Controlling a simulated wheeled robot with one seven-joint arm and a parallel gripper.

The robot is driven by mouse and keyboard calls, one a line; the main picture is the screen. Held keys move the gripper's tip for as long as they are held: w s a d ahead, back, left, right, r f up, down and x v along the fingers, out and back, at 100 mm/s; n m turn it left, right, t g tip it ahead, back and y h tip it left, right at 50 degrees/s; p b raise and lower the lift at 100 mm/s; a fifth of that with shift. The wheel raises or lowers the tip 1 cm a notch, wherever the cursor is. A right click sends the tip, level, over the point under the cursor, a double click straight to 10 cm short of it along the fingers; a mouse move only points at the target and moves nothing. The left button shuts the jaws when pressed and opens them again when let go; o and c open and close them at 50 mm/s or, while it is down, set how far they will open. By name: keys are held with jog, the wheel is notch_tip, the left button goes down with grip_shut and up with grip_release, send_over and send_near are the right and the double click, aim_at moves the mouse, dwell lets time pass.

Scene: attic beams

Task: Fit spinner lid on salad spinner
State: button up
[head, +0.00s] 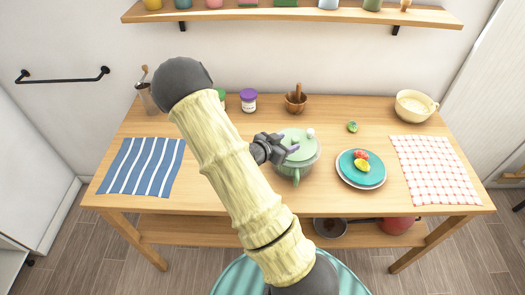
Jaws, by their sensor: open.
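The salad spinner (309,171) is a green bowl near the middle of the table, with a green handle-like part at its front. A pale green lid (296,136) with a small white knob lies over its top. I cannot tell whether the lid sits flush or is slightly off. My gripper (288,148) is open at the lid's left side, with its fingertips over or against the lid. Its fingers and my arm hide part of the lid's and bowl's left side. Contact is too small to tell.
A teal plate with fruit (346,176) stands close right of the spinner. A mortar (296,103), a purple-lidded jar (248,103) and a lime (352,127) are behind. A cream bowl (414,109) is back right. Striped (141,167) and checked (434,172) cloths lie at the sides.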

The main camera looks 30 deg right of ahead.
jog(key=v, duration=1.4)
jog(key=shift+a+b, duration=0.25)
jog(key=shift+b, duration=0.1)
jog(key=w+a+n+t+y, duration=0.35)
jog(key=a+n+y, duration=0.35)
jog(key=a+y, duration=0.25)
jog(key=s+a+r+n+g+y, duration=0.1)
jog(key=s+r+n+g+y, duration=0.2)
jog(key=s+n, duration=0.5)
jog(key=s+g, duration=0.1)
jog(key=s, duration=0.3)
jog(key=shift+a+r, duration=0.25)
jog(key=shift+r, duration=0.15)
jog(key=shift+y, duration=0.25)
